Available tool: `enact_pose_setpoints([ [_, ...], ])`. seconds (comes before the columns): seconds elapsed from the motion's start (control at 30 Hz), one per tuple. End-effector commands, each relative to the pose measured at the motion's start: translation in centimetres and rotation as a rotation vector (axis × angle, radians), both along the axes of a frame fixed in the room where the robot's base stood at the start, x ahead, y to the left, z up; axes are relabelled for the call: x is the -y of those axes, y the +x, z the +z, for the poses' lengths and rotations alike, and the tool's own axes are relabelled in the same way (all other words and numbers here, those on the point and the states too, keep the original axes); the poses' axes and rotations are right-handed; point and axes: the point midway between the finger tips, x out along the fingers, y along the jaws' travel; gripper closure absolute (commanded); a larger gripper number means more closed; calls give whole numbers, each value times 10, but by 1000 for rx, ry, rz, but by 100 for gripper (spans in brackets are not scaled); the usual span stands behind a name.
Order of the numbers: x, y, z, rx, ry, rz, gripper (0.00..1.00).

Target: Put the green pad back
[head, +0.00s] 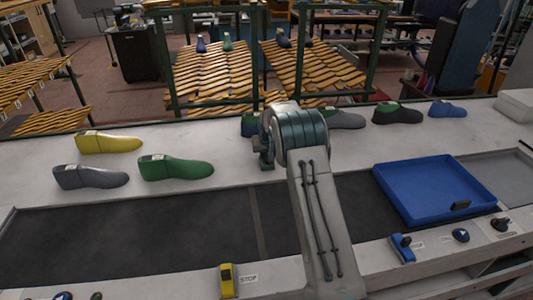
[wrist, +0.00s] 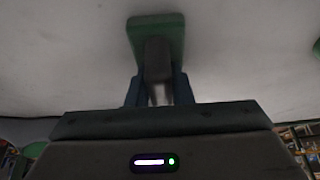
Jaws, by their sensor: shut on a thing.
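In the wrist view, my gripper (wrist: 159,92) has its two blue fingers closed on the dark grip of the green pad (wrist: 157,27). The pad's flat green part lies beyond the fingertips against a pale surface; I cannot tell if it touches that surface.
Yellow (head: 108,143), grey (head: 90,177) and green (head: 175,168) shoe lasts lie left of my arm. Grey (head: 345,120), black (head: 398,114) and blue (head: 448,109) lasts lie right. A blue tray (head: 385,188) sits on the dark belt (head: 130,238). The belt's left part is clear.

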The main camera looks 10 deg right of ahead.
Motion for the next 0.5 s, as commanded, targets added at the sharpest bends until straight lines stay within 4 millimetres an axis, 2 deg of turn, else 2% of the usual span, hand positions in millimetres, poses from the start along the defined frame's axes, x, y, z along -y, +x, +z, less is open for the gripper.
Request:
enact_pose_setpoints([
  [0.13, 0, 0, -3, 0, 0, 0, 100],
  [0.17, 0, 0, -3, 0, 0, 0, 78],
  [0.23, 0, 0, -2, 0, 0, 0, 58],
  [0.5, 0, 0, -2, 0, 0, 0, 58],
])
